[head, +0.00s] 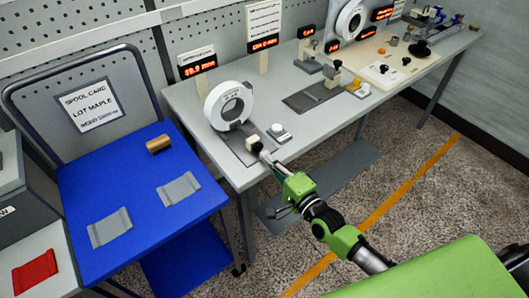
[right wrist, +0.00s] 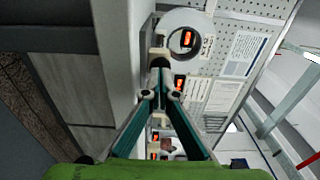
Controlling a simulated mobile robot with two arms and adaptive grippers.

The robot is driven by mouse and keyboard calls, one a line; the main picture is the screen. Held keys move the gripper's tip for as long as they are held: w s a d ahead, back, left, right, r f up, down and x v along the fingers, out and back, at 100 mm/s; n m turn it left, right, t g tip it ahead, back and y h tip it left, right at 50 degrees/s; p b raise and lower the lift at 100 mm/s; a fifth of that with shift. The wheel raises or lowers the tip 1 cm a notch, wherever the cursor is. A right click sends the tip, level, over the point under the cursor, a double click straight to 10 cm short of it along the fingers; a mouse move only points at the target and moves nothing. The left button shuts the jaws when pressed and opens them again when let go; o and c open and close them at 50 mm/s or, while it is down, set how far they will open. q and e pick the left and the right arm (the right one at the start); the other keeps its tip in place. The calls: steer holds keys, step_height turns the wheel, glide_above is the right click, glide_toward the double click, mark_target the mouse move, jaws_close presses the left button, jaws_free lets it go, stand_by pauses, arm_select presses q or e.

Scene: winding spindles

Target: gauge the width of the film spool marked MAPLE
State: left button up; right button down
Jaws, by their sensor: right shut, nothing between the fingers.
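A small brown spool (head: 159,144) lies on its side on the blue cart (head: 140,190); I cannot read any mark on it. The card (head: 88,105) behind it reads "SPOOL CARD LOT MAPLE". A gauge with a white ring dial (head: 212,107) stands at the bench's near end, with a pale block and dark knob (head: 254,144) at its front. My right gripper (head: 268,158) is shut and empty, its tips at or very near this knob; contact is unclear. In the right wrist view the shut fingertips (right wrist: 161,92) point at the knob and dial (right wrist: 186,40). My left gripper is not in view.
Two grey pads (head: 110,228) lie on the cart. A red display (head: 198,69) stands behind the gauge and seems to read 19.0 mm. A small white button-like piece (head: 279,134) sits right of the knob. Other gauges and a white board (head: 384,70) stand farther along the bench.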

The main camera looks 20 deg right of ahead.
steer(key=shift+w+a+r, duration=0.1)
steer(key=shift+w+a, duration=0.05)
steer(key=shift+w, duration=0.3)
steer(key=shift+w+a, duration=0.15)
steer(key=shift+w, duration=0.55)
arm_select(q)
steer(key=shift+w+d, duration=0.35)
arm_select(e)
steer(key=shift+r, duration=0.1)
